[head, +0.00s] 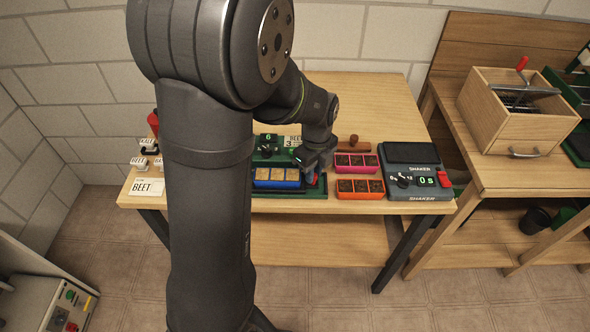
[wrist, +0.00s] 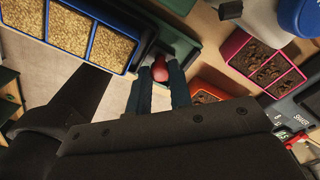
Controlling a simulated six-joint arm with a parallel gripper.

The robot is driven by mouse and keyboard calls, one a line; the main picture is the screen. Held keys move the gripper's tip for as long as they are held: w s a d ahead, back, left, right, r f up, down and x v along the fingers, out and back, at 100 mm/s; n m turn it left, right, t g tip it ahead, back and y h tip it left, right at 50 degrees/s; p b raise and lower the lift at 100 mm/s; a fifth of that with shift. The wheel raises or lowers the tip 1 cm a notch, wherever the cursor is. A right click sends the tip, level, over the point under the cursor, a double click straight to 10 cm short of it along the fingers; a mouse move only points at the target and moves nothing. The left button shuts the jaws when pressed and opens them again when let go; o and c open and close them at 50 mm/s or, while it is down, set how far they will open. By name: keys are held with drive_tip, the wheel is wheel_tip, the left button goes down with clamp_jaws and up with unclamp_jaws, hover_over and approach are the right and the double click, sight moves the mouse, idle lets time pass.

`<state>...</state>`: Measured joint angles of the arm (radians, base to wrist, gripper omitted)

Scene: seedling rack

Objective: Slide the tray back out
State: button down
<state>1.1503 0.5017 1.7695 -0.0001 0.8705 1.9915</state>
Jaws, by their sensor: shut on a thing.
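A blue tray (head: 277,185) with three cells of tan, grainy fill sits in a green machine (head: 266,157) on the table. Its blue rim also shows at the upper left of the wrist view (wrist: 91,12). My gripper (head: 314,176) is low at the right end of the blue tray. In the wrist view my gripper (wrist: 159,88) has its two fingers on either side of a red knob (wrist: 158,72) and is shut on it. The knob stands on the green machine beside the tray, apart from the tray's rim. My arm hides part of the machine in the head view.
A pink tray (head: 342,173) and an orange tray (head: 361,196) with dark soil stand to the right, near the gripper. Beyond them is a grey shaker (head: 410,154). A BEET card (head: 147,187) lies at the left. The table's back right is clear.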

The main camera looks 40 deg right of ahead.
drive_tip(key=shift+s+d, duration=0.55)
drive_tip(key=c, duration=1.3)
unclamp_jaws()
wheel_tip(320, 180, up, 18)
drive_tip(key=shift+f, duration=0.25)
drive_tip(key=shift+r, duration=0.1)
drive_tip(key=shift+r, duration=3.9)
